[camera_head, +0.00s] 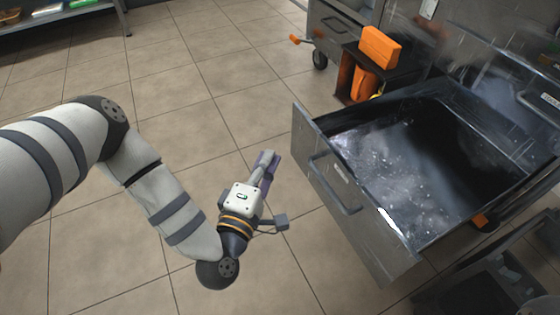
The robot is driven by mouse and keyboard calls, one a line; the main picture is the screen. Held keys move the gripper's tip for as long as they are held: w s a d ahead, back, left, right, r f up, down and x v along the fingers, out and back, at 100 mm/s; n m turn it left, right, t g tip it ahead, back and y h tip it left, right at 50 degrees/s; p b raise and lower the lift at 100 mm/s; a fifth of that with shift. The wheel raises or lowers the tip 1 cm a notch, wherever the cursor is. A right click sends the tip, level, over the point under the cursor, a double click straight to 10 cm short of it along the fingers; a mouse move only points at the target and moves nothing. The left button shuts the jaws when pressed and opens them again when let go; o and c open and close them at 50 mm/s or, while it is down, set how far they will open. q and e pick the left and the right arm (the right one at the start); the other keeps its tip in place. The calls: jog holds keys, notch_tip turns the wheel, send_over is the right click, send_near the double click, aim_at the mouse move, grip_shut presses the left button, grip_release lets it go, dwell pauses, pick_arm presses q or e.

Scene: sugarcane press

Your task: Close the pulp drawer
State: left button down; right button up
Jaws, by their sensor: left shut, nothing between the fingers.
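The pulp drawer (303,143) is a metal drawer pulled out of the machine at the right, with a dark wet interior. Its front panel faces left and carries a bar handle (335,184). My left gripper (268,158) is shut and empty over the floor, to the left of the drawer front and apart from it. Its fingers point up the picture, away from me. My right gripper does not show.
A wheeled metal cabinet (335,25) and an orange object (379,47) on a dark stand are behind the drawer. A shelf (60,18) stands at the upper left. Dark parts lie at the lower right. The tiled floor (160,75) left of the drawer is clear.

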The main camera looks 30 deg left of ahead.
pick_arm(q)
jog(key=b, duration=0.2)
send_near(302, 116)
jog(key=w+a, duration=0.2)
jog(key=a, duration=0.1)
jog(key=shift+w+d+b, duration=0.55)
jog(key=shift+w+d, duration=0.65)
jog(key=shift+w, duration=0.1)
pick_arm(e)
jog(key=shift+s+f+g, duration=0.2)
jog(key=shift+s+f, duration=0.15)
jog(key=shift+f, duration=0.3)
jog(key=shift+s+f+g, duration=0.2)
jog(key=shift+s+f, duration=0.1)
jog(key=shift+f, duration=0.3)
